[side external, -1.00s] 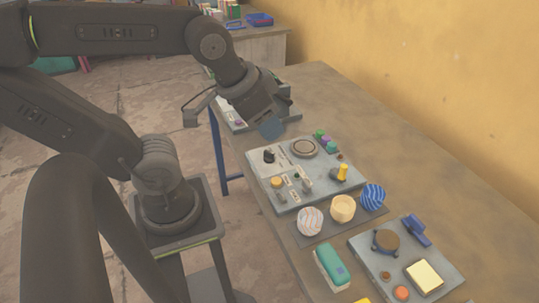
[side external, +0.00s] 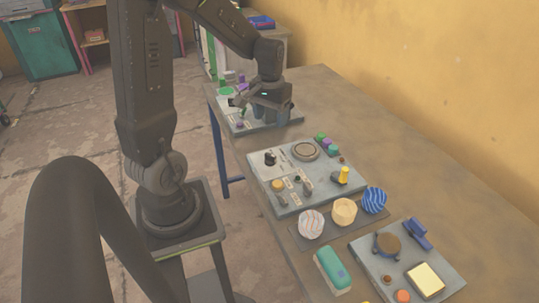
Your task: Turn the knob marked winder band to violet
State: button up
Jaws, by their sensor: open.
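My gripper (side external: 268,115) is open and points down over the right part of the far grey panel (side external: 290,120). Its fingers hide some of what is there, and I cannot tell whether they touch anything. The middle grey panel (side external: 262,183) carries a black knob (side external: 270,158), a grey knob (side external: 307,188) and an orange knob (side external: 278,185). The labels are too small to read, so I cannot tell which knob is marked winder band.
The middle panel also has a round disc (side external: 306,150), a yellow-topped lever (side external: 342,174) and coloured blocks (side external: 322,138). The table's right side (side external: 440,200) is clear.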

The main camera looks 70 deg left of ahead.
aim_at(270, 156)
jog(key=f, duration=1.4)
jog(key=shift+a+f, duration=0.2)
jog(key=shift+a, duration=0.1)
jog(key=c, duration=0.9)
